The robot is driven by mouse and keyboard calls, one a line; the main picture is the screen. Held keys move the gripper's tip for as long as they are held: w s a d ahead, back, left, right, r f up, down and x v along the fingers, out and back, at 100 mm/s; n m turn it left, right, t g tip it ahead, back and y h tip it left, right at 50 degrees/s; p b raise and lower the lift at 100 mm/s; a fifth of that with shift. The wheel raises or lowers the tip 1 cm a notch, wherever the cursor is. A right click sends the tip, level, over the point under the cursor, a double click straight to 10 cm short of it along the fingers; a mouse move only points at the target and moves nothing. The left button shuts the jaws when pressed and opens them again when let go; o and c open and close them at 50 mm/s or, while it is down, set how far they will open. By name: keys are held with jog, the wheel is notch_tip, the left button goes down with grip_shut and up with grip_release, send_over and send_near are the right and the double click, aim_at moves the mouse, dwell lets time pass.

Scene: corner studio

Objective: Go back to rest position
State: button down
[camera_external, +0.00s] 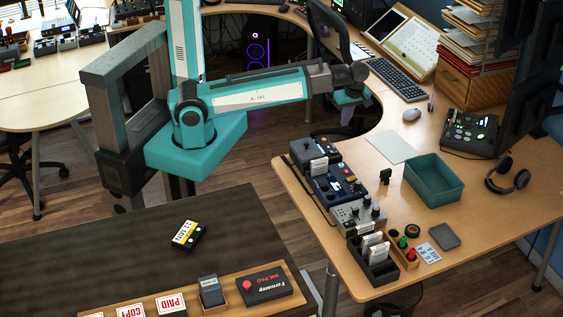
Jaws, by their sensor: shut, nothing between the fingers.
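My arm reaches out to the right from its teal column, and my gripper (350,97) is at its far end, to the left of the keyboard. The fingertips are hard to make out against the chair.
The desk holds a teal open bin (434,180), a row of boxed devices (335,186), headphones (508,175), a keyboard (398,79) and a mouse (412,114). A dark table (110,255) in front holds a yellow-and-black box (188,235) and a wooden stamp tray (235,305).

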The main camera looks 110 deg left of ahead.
jog(key=w+d+f+m, duration=0.2)
jog(key=d+f+m, duration=0.3)
jog(key=d, duration=0.7)
jog(key=w+d+f+m+h+b, duration=0.1)
jog(key=d+f+m, duration=0.4)
jog(key=d, duration=0.7)
jog(key=w+d+f+m+b, duration=0.1)
jog(key=w+d+f+m, duration=0.2)
jog(key=d, duration=0.9)
jog(key=shift+w+f+m+h, duration=0.2)
jog(key=shift+f+m+h, duration=0.2)
jog(key=shift+f+m, duration=1.1)
jog(key=s+d+f+m+g+b, duration=0.1)
jog(key=s+d+f+m, duration=0.2)
jog(key=d, duration=0.4)
jog(key=s+d+f+m, duration=0.2)
jog(key=d+m, duration=0.1)
jog(key=d, duration=0.3)
jog(key=s+a+f+m, duration=0.1)
jog(key=s+a+f, duration=0.3)
jog(key=s+f, duration=0.2)
jog(key=s+a+f+m+g, duration=0.1)
jog(key=s+a+f, duration=0.4)
jog(key=f, duration=0.6)
jog(key=s+a+f+m+g, duration=0.1)
jog(key=s+a+f, duration=0.3)
jog(key=s+f, duration=0.5)
jog(key=shift+a+m+h+b, duration=0.3)
jog(key=shift+m+b, duration=0.15)
jog(key=shift+m, duration=0.35)
